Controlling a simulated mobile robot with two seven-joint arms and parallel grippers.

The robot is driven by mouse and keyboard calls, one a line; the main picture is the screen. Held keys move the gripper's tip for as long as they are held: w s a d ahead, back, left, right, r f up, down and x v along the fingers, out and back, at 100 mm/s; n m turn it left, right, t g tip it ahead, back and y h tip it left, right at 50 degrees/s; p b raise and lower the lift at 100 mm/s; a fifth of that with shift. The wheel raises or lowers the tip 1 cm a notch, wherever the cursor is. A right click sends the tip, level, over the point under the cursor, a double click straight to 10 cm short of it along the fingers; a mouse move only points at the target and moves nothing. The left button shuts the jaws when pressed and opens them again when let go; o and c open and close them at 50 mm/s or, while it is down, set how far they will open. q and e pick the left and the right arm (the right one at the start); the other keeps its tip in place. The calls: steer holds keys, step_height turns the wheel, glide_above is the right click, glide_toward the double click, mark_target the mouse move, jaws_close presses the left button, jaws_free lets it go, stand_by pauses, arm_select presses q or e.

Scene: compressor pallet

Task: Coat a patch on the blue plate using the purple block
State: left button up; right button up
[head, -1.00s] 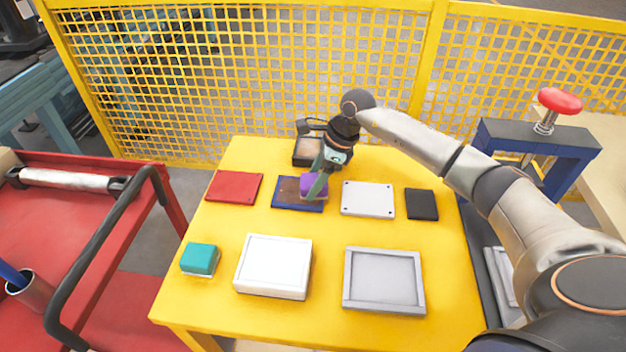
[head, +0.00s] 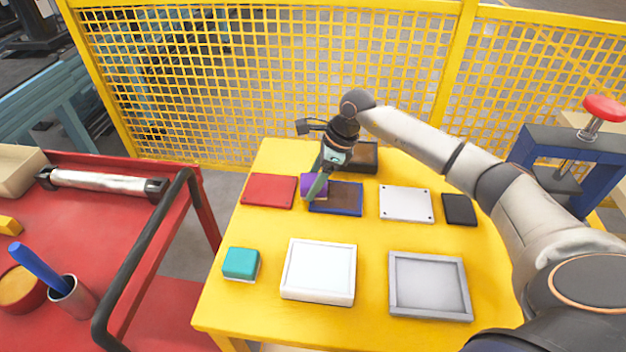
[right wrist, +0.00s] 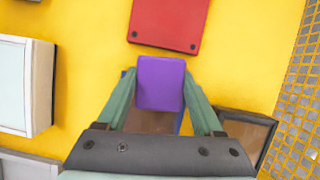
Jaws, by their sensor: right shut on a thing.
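The blue plate (head: 345,205) lies on the yellow table, its top largely covered with a brown coating and its rim blue. My right gripper (head: 318,186) is shut on the purple block (head: 309,183) at the plate's left end. In the right wrist view, the purple block (right wrist: 160,83) sits between two green fingers and hides part of the plate. Brown surface shows behind it, with a thin blue edge (right wrist: 181,122). I cannot tell whether the block touches the plate. My left gripper is not in view.
A red plate (head: 268,191) is close left of the block, a white plate (head: 405,204) to the right. A dark tray (head: 366,158) stands behind. A teal block (head: 240,262), white box (head: 319,270) and grey tray (head: 430,286) stand in front. Yellow mesh fence (head: 200,80) rises behind.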

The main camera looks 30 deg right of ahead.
step_height(320, 180, up, 2)
steer(key=shift+w+r+p, duration=0.1)
steer(key=shift+p, duration=0.25)
steer(key=shift+r, duration=0.35)
steer(key=shift+s+d+r+p, duration=0.15)
steer(key=shift+s+r+p, duration=0.05)
steer(key=shift+r+p, duration=0.8)
steer(key=shift+r, duration=0.1)
step_height(320, 180, up, 2)
steer(key=shift+r+p, duration=0.15)
steer(key=shift+p, duration=0.6)
steer(key=shift+r, duration=0.4)
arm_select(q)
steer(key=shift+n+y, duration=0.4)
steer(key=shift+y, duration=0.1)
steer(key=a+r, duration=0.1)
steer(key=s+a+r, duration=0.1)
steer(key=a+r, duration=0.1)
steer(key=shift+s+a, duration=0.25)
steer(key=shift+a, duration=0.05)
